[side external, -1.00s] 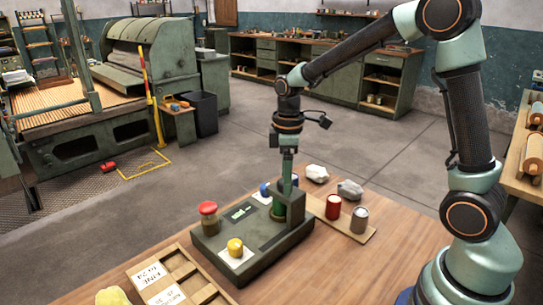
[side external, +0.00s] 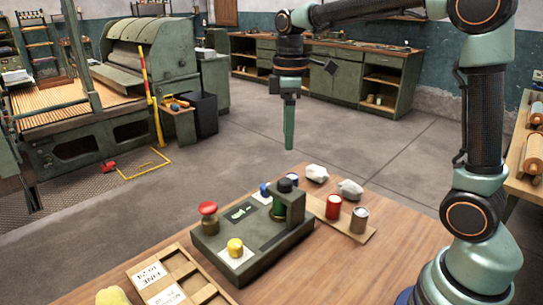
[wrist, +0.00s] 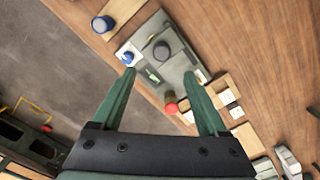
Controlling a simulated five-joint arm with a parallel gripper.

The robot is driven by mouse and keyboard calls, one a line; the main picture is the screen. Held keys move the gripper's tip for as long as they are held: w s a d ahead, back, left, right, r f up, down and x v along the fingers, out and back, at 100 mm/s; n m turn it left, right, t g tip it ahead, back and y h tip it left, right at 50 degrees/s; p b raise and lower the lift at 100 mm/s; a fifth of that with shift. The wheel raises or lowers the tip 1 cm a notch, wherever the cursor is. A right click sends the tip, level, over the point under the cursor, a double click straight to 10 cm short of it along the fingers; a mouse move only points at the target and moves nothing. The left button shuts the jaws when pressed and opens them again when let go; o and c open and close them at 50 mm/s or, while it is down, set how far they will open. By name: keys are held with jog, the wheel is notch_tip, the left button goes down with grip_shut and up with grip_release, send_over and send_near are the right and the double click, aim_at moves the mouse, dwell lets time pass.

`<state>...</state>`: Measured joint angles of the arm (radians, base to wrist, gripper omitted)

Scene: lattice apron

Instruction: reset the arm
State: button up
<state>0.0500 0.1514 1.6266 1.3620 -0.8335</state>
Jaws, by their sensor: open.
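My gripper (side external: 289,143) hangs in the air above the far edge of the table in the side view, pointing down. It is clear of everything below it. In the wrist view its two green fingers (wrist: 160,73) are spread apart with nothing held between them. Below stands a grey-green device (side external: 242,267) on the wooden table, with a small display (side external: 241,211). The device also shows in the wrist view (wrist: 178,68).
A compartment tray (side external: 180,263) with label cards sits in front. Air around my gripper is free.

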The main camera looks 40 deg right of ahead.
jog(key=shift+r, duration=0.1)
jog(key=s+a+f+m+t, duration=0.1)
jog(key=s+a+m+t, duration=0.1)
jog(key=s+m+t, duration=0.3)
jog(key=s+m, duration=0.4)
jog(key=s, duration=0.2)
jog(key=shift+s+f+t, duration=0.25)
jog(key=shift+s+t, duration=0.05)
jog(key=shift+s, duration=0.1)
